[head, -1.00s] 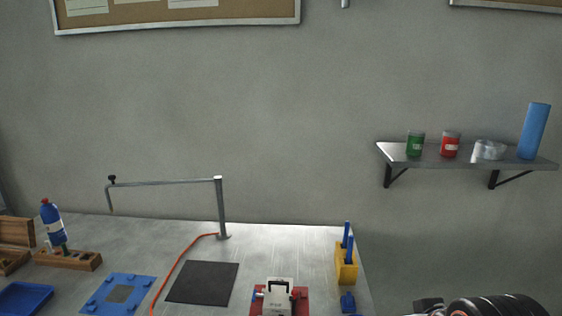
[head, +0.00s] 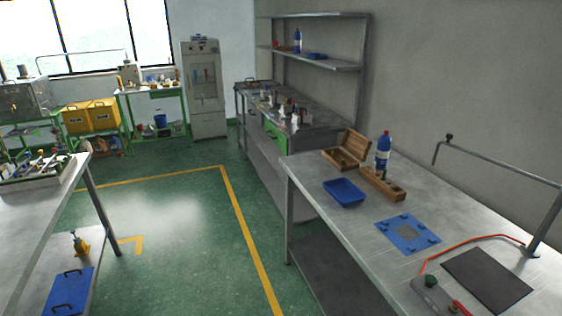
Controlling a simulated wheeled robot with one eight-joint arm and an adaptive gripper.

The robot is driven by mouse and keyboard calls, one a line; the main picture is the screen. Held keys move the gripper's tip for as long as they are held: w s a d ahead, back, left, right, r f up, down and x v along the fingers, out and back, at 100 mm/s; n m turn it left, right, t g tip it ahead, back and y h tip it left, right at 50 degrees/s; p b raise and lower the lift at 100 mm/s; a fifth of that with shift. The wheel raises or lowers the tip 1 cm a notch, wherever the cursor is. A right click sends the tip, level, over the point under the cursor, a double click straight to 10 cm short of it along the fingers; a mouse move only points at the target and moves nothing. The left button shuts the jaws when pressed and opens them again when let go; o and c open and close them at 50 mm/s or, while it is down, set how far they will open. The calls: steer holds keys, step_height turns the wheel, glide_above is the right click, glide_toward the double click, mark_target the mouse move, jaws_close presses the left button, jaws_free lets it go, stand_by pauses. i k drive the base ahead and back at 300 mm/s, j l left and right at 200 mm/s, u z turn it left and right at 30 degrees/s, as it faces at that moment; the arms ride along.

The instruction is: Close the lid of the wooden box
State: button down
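The wooden box (head: 342,160) stands at the far left corner of the metal table on the right, in the head view. Its lid (head: 355,143) is open and tilted up at the back, on the wall side. The inside of the box is too small to make out clearly. My gripper is not in view.
The metal table (head: 300,172) also holds a blue tray (head: 344,192), a wooden rack (head: 384,188), a blue bottle (head: 383,148), a blue plate (head: 426,226) and a black mat (head: 489,283). Green floor (head: 190,220) lies open between this table and another at left.

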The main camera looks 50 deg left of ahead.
mark_target(358, 146)
steer(key=u, duration=1.4)
steer(key=i+j, duration=0.2)
steer(key=i, duration=0.2)
